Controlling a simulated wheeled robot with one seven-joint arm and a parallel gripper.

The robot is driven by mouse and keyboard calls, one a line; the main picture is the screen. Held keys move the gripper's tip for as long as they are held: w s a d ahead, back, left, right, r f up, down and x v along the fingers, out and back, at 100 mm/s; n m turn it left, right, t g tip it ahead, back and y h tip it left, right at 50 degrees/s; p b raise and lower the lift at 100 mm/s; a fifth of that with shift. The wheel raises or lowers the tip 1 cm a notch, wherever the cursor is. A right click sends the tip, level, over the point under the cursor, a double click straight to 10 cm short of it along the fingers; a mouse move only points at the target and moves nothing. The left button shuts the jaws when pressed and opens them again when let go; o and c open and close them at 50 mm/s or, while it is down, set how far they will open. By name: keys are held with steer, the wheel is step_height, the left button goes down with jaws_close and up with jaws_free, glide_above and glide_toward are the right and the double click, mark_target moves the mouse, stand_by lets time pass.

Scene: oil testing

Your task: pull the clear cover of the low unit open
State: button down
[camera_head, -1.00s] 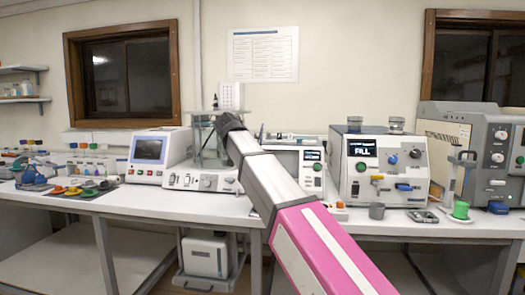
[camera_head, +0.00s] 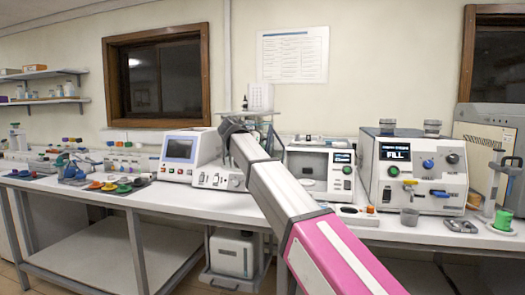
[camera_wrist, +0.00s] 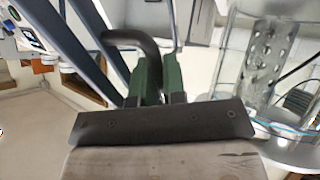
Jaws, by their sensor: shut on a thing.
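The low unit (camera_head: 212,176) is a pale box with knobs on the bench, to the right of the screen instrument. My arm crosses in front of its upper right, hiding most of its clear cover and my gripper in the head view. In the wrist view my gripper (camera_wrist: 160,60) has its green fingers shut on a curved black handle (camera_wrist: 128,37). A clear, glass-like vessel (camera_wrist: 232,62) stands right of the fingers with a perforated metal tube (camera_wrist: 268,55) inside. The handle's join to the cover and how far the cover is open cannot be told.
The screen instrument (camera_head: 180,150) stands close on the left. A white device (camera_head: 318,170) and the FILL machine (camera_head: 412,175) stand to the right. A grey cup (camera_head: 409,218) and a green cup (camera_head: 503,219) are near the bench's front edge.

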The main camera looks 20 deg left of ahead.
steer(key=c, duration=1.5)
jaws_free()
steer(key=shift+f, duration=0.1)
steer(key=v, duration=1.1)
steer(key=shift+s+f, duration=0.1)
